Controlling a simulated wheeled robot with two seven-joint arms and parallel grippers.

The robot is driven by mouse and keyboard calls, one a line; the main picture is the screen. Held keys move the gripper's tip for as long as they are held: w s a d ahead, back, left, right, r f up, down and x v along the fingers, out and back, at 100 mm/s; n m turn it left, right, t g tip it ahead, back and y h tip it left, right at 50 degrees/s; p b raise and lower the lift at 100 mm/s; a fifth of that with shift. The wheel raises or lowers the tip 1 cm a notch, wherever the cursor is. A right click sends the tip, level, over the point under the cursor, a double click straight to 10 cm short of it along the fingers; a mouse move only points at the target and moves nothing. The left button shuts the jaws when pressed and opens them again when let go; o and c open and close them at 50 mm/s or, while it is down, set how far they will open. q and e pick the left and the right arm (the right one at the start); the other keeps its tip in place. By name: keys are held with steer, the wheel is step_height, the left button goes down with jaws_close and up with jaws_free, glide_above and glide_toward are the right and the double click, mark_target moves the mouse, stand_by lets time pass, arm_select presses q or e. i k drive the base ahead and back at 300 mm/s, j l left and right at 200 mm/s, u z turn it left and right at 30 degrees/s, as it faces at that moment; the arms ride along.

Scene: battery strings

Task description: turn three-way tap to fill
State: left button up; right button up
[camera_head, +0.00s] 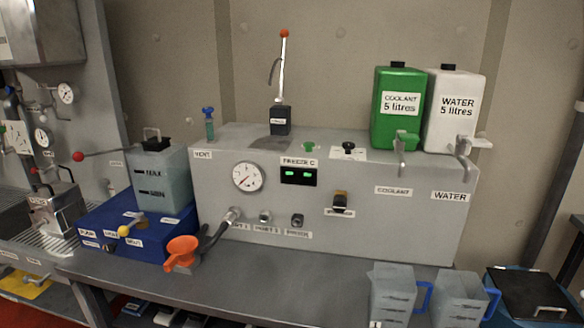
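The tap that looks like the three-way tap (136,222) sits on the front of the blue box (178,240) at the left. Its short lever ends in a yellow ball (123,231) and points to the lower left. Small white labels surround it; they are too small to read with certainty. A translucent tank (162,180) with MAX and MIN marks stands on the blue box, with a black cap on top. Neither of my grippers is in view.
A red-knobbed lever (78,156) reaches toward the tank from the left. The grey console (330,225) fills the middle. The bench (290,275) before it is mostly clear; two jugs (392,290) stand right.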

mark_target(123, 231)
steer(key=u, duration=1.25)
steer(key=i+j, duration=0.8)
steer(key=i+l, duration=0.3)
steer(key=i, duration=0.15)
